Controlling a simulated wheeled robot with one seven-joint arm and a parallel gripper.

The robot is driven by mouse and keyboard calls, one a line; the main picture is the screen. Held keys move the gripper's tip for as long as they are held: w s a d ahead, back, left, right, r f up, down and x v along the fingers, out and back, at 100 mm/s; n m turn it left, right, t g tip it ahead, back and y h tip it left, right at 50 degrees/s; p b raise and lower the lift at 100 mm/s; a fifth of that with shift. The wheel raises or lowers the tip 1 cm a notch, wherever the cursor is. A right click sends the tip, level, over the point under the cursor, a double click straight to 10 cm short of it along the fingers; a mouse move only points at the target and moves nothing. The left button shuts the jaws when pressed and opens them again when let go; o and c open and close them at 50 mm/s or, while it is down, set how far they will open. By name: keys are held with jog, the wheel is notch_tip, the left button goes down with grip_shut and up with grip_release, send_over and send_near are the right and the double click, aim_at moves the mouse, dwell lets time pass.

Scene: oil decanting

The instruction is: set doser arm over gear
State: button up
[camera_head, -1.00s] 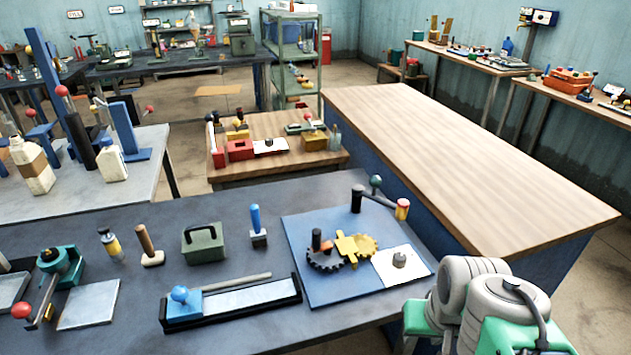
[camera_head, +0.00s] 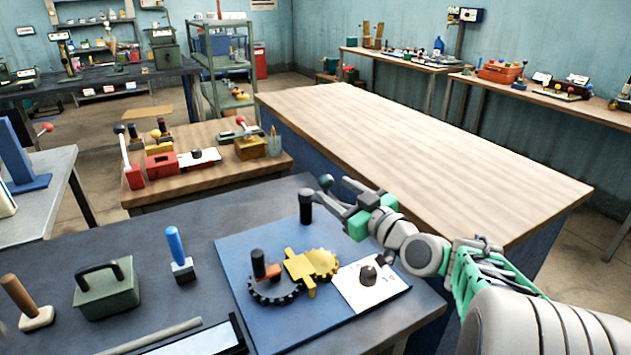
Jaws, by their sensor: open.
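The doser stands at the back of a blue board (camera_head: 240,262). Its black post (camera_head: 306,208) is upright, with a teal ball knob (camera_head: 326,181) close by. Most of its swing arm and its yellow-and-red tip are hidden behind my gripper. A dark gear (camera_head: 272,293) with an orange-and-black upright piece meshes beside a yellow gear (camera_head: 320,262) on the board. My gripper (camera_head: 338,196) is open, just right of the post and near the knob; I cannot tell whether it touches. It is behind and right of both gears.
A white card with a grey knob (camera_head: 368,276) lies on the board, right of the gears. A green case (camera_head: 106,284) and a blue-handled tool (camera_head: 180,254) stand to the left. The long wooden bench (camera_head: 430,140) behind is bare.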

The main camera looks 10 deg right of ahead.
jog(key=shift+w+r, duration=0.15)
jog(key=shift+w, duration=0.15)
jog(key=p+x, duration=0.1)
jog(key=x, duration=0.6)
jog(key=shift+w+a+r, duration=0.1)
jog(key=shift+c, duration=0.2)
grip_shut()
dwell(0.7)
